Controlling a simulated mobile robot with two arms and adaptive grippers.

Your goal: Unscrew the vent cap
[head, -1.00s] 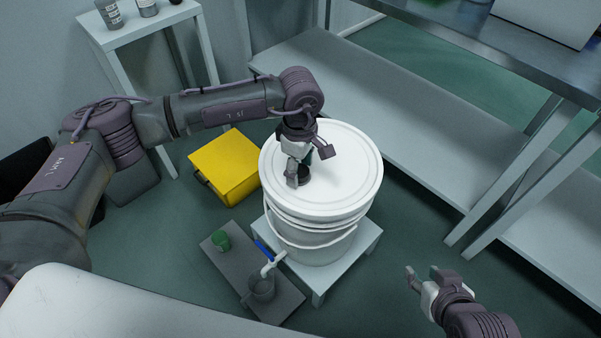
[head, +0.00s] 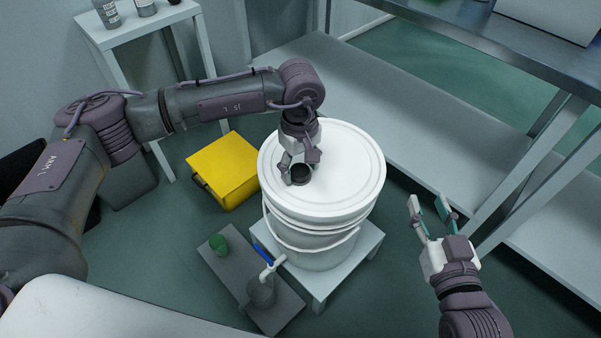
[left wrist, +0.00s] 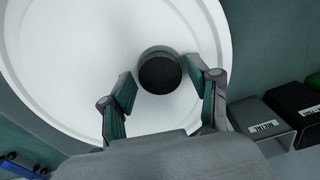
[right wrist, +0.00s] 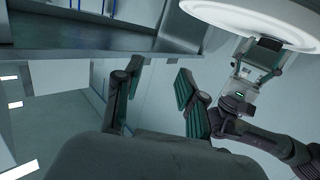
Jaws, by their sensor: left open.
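The black round vent cap (head: 300,174) sits on the white lid (head: 345,165) of a bucket. In the left wrist view the cap (left wrist: 160,71) lies between the open fingers, with a gap on each side. My left gripper (head: 299,170) is over the lid, its fingers open around the cap and not gripping it. In the left wrist view the gripper (left wrist: 162,88) shows green pads. My right gripper (head: 428,206) is open and empty, to the right of the bucket and apart from it. It also shows open in the right wrist view (right wrist: 158,82).
The bucket (head: 310,240) stands on a small white stand (head: 345,268). A yellow box (head: 228,168) is left of it. A grey board (head: 285,305) holds a green cap (head: 218,245) and a grey cup (head: 261,292). A steel table with a shelf (head: 410,130) stands behind right.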

